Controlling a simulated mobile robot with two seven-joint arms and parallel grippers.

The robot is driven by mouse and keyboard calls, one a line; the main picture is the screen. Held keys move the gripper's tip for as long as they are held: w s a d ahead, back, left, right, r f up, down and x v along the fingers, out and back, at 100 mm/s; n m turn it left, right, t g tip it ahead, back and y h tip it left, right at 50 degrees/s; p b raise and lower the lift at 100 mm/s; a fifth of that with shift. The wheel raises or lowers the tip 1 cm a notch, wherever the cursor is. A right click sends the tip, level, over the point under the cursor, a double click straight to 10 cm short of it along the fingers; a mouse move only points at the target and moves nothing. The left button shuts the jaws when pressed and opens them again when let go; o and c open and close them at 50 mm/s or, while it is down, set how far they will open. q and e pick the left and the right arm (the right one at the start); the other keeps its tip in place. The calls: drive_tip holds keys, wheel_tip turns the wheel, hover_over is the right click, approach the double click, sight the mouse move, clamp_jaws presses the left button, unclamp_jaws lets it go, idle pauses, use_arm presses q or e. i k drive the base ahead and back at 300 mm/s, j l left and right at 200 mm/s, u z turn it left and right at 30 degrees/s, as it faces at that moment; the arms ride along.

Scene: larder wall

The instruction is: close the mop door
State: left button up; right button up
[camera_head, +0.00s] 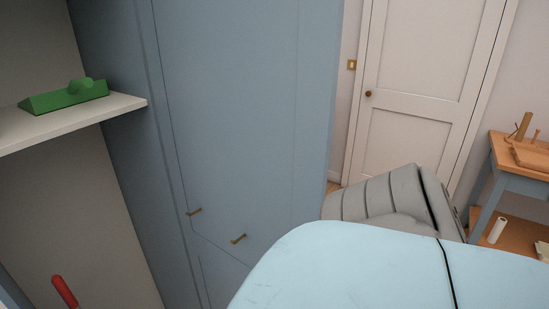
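A tall compartment stands open at the left of the head view, showing a pale inside wall (40,205) and a shelf (80,122). A red handle (64,291) sticks up inside it at the bottom. A narrow blue edge (10,292) shows in the lower left corner; I cannot tell if it is the mop door. To the right is a blue cupboard front (235,120) that looks shut, with two small brass handles (195,211), (239,238). Neither of my grippers is in view.
A green object (65,97) lies on the shelf. A white room door (425,90) is shut at the back. A blue-legged wooden table (520,165) stands at the right. A large light-blue rounded shape and a grey ribbed shape, possibly mine, block the lower right.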

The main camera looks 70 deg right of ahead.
sight(245, 92)
drive_tip(key=k+l, duration=0.9)
drive_tip(key=l, duration=0.2)
drive_tip(key=k+l, duration=0.15)
drive_tip(key=l, duration=0.15)
drive_tip(key=k+l, duration=0.15)
drive_tip(key=l, duration=0.2)
drive_tip(key=i+l, duration=0.1)
drive_tip(key=l, duration=0.6)
drive_tip(key=i+l, duration=0.15)
drive_tip(key=l, duration=0.2)
drive_tip(key=l+u, duration=0.1)
drive_tip(key=l, duration=0.6)
drive_tip(key=k+l+u, duration=0.1)
drive_tip(key=l, duration=0.6)
drive_tip(key=k, duration=0.05)
